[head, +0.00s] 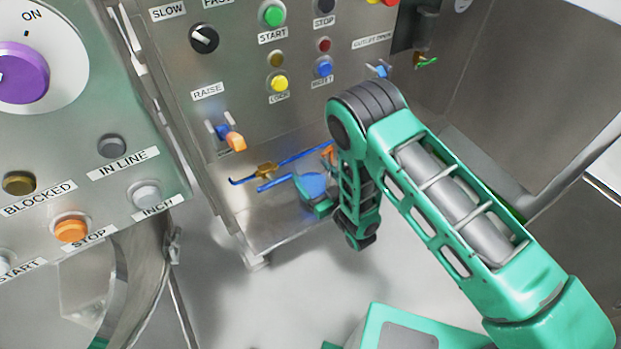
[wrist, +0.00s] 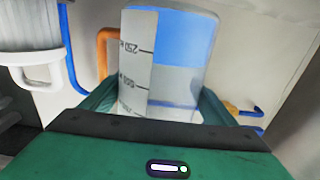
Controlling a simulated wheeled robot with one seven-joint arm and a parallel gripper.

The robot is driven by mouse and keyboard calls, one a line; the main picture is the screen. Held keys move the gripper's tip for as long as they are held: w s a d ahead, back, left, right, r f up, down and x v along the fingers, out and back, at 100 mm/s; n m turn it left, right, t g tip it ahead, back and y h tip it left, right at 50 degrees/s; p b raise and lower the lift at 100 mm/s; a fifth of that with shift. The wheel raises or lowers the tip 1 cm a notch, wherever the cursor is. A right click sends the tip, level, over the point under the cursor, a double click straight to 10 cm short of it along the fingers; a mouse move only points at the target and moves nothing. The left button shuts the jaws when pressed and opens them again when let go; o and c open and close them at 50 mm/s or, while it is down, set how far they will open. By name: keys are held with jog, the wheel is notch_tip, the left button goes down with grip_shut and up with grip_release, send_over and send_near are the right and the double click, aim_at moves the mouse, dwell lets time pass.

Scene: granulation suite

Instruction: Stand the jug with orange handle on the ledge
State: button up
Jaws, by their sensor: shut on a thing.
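The jug with orange handle (wrist: 168,65) fills the middle of the wrist view. It is a clear cylinder with a printed scale and blue in part of it. Its orange handle (wrist: 103,50) is on the left side. My gripper (wrist: 150,108) is shut on the jug, with green fingers on both sides of it. In the head view the jug shows as a small blue patch (head: 313,184), partly hidden by my gripper (head: 322,203). It is over or on the metal ledge (head: 262,226) at the panel's foot; I cannot tell whether it touches.
Blue rods with a brass fitting (head: 266,171) run close beside the jug. The control panel (head: 240,60) with its buttons and an orange-tipped lever (head: 235,140) rises behind. A pale ribbed container with a white handle (wrist: 35,72) is at left in the wrist view.

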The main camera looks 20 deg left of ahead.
aim_at(305, 171)
notch_tip(305, 171, down, 2)
jog(key=shift+d+f, duration=0.1)
jog(key=shift+f, duration=0.1)
jog(key=shift+w+a+f, duration=0.15)
jog(key=shift+a+f, duration=0.05)
jog(key=shift+a, duration=0.05)
jog(key=shift+f, duration=0.15)
jog(key=o, duration=1.4)
jog(key=shift+o, duration=0.2)
